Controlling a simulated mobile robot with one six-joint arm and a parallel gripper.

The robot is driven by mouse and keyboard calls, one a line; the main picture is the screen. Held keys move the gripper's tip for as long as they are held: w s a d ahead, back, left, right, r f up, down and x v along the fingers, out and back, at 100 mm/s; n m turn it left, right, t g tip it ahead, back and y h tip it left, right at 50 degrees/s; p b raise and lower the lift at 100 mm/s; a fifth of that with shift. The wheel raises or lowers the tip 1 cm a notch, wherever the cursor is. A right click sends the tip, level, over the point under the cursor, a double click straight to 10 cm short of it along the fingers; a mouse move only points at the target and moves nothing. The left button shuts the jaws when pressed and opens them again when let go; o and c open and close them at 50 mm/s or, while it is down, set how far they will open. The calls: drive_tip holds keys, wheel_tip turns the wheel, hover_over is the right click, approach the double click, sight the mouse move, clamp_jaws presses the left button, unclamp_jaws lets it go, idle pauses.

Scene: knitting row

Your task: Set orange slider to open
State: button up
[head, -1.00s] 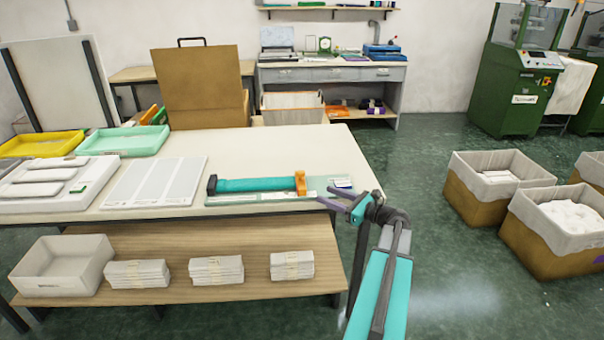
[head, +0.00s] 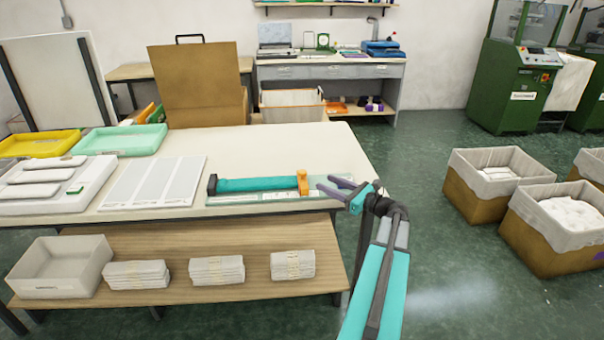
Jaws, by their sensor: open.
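The orange slider (head: 302,182) sits at the right end of a teal bar (head: 255,184) on a pale green plate (head: 270,197), near the front edge of the table. Nothing is between the fingers. A gap shows between the fingertips and the slider, but I cannot tell their height difference.
A white panelled board (head: 153,183) and a white tray (head: 50,188) lie left of the bar. A mint tray (head: 120,139) and a yellow tray (head: 40,144) stand behind. A shelf (head: 190,277) with paper stacks is below. Lined bins (head: 475,200) stand right on open floor.

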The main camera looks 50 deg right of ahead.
sight(306, 174)
drive_tip(key=w, duration=0.4)
drive_tip(key=w+p, duration=0.1)
drive_tip(key=w, duration=0.3)
drive_tip(key=w+a+p, duration=0.1)
drive_tip(key=w, duration=0.3)
drive_tip(key=shift+w, duration=0.1)
clamp_jaws()
